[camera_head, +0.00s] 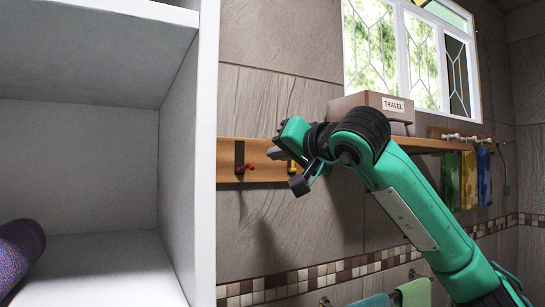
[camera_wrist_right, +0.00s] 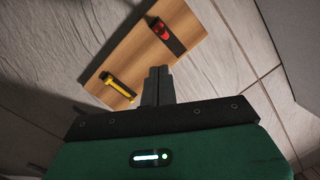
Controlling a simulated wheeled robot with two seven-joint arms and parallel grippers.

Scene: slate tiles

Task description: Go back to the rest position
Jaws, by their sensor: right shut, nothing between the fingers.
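My right gripper (camera_head: 285,168) is at the end of the green right arm, raised in front of the tiled wall near a wooden hook board (camera_head: 264,178). In the right wrist view its two dark fingers (camera_wrist_right: 157,86) are together with nothing between them. The same board (camera_wrist_right: 150,55) shows beyond the fingertips, with a red hook (camera_wrist_right: 160,30) and a yellow hook (camera_wrist_right: 118,85). I cannot tell whether the fingers touch the board. My left gripper is not in view.
A white shelf unit (camera_head: 207,150) stands at left, with a purple rolled item (camera_head: 18,250) inside. A wooden shelf (camera_head: 425,144) holds a box marked TRAVEL (camera_head: 350,100) behind my right arm. Coloured cloths (camera_head: 468,180) hang at right. Towels (camera_head: 414,293) hang low.

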